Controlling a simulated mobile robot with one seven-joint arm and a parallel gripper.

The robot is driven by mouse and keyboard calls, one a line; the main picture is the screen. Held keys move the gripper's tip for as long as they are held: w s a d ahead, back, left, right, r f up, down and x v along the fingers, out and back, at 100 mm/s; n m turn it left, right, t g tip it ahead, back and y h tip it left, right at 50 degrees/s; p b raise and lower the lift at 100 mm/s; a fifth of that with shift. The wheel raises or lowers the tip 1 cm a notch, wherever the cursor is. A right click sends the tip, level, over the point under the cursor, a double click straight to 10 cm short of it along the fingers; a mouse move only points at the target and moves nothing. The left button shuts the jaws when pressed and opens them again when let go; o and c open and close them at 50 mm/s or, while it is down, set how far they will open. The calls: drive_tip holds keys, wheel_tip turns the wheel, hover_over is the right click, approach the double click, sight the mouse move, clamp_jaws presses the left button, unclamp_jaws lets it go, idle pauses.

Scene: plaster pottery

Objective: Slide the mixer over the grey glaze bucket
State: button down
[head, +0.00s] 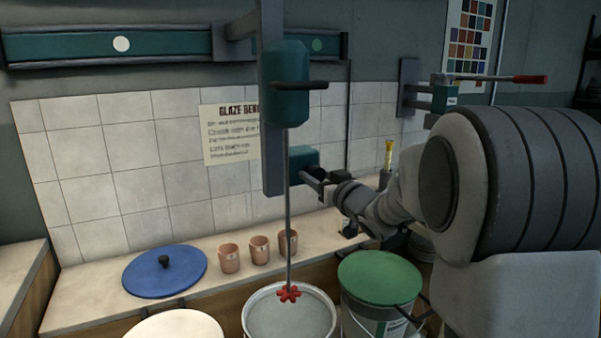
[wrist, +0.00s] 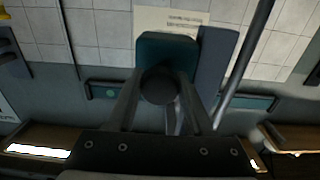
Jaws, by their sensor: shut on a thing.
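The mixer (head: 286,85) hangs from a wall rail (head: 160,45), with a teal motor, a long thin shaft (head: 287,200) and a red impeller (head: 289,293). A teal block (head: 300,158) sits low on its grey upright bar. My gripper (head: 318,178) is shut on the mixer's handle at this block; in the wrist view the dark round knob (wrist: 158,86) lies between the fingers. The grey glaze bucket (head: 290,317) stands open at the front. The impeller overlaps its upper part in the head view; depth between them is hard to tell.
A green-lidded bucket (head: 380,278) stands right of the grey one, and a pale round bucket (head: 176,326) left. The bench holds a blue lid (head: 165,271) and clay-coloured cups (head: 260,248). The rail has a white dot (head: 121,44) and a green dot (head: 317,44).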

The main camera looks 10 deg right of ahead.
idle(0.3)
drive_tip(key=shift+c, duration=1.6)
unclamp_jaws()
drive_tip(key=p+v, duration=0.1)
drive_tip(key=v, duration=1.6)
drive_tip(key=shift+s+p, duration=0.2)
drive_tip(key=shift+p, duration=0.2)
drive_tip(key=shift+r, duration=0.1)
